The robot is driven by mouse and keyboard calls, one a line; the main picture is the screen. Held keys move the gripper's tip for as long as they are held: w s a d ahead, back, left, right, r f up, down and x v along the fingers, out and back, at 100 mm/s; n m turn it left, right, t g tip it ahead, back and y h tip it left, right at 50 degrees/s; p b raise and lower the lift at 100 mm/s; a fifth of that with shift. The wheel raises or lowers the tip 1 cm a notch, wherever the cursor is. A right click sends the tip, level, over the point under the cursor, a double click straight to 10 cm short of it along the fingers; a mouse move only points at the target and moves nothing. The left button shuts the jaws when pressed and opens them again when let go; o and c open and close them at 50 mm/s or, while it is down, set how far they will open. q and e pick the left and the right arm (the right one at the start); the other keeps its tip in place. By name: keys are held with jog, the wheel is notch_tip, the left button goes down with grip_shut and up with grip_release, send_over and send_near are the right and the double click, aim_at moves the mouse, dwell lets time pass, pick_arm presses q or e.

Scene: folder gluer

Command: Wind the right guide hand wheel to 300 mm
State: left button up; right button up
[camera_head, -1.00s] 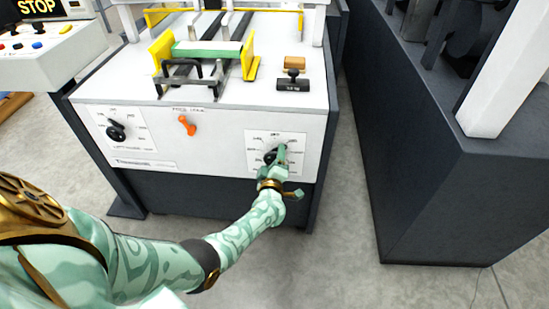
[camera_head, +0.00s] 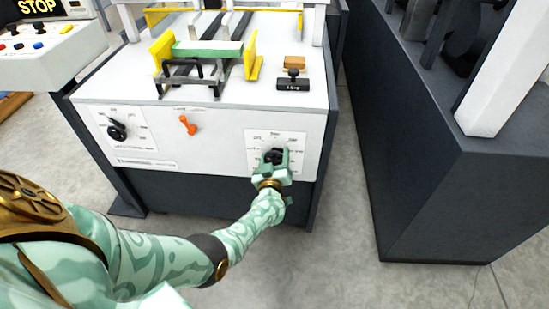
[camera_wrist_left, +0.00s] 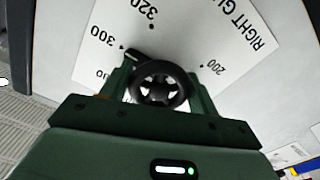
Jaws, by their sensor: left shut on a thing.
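The right guide hand wheel (camera_head: 275,155) is a small black wheel on the white front panel, on the right-hand dial card (camera_head: 299,143). In the left wrist view the wheel (camera_wrist_left: 160,68) sits between the two green fingers of my left gripper (camera_wrist_left: 156,84), which is shut on it. A dark pointer (camera_wrist_left: 133,54) sticks out from the wheel's upper left, with its tip close to the dot by the 300 mark (camera_wrist_left: 109,36). In the head view my left gripper (camera_head: 274,164) covers the wheel's lower part. My right gripper is not in view.
A second black hand wheel (camera_head: 117,131) and an orange lever (camera_head: 187,125) are on the same panel to the left. A black stamp-like object (camera_head: 293,80) stands on the top. A dark machine body (camera_head: 450,190) stands to the right across a strip of floor.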

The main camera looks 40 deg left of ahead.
pick_arm(q)
jog(key=shift+s+d+f, duration=0.1)
jog(key=shift+f, duration=0.1)
jog(key=o, duration=1)
jog(key=shift+c, duration=0.2)
jog(key=shift+r, duration=0.1)
jog(key=p+v, duration=0.5)
jog(key=v, duration=1.1)
jog(key=shift+p, duration=0.35)
pick_arm(e)
jog(key=shift+t, duration=0.3)
jog(key=shift+w+d+r, duration=0.1)
jog(key=shift+w+r, duration=0.3)
jog(key=shift+r, duration=0.45)
jog(key=shift+w+a+r, duration=0.1)
jog(key=shift+w+r, duration=0.3)
jog(key=shift+r, duration=0.45)
jog(key=shift+w+d+r, duration=0.1)
jog(key=shift+w+r, duration=0.3)
jog(key=shift+r, duration=0.45)
pick_arm(q)
jog(key=shift+s, duration=0.15)
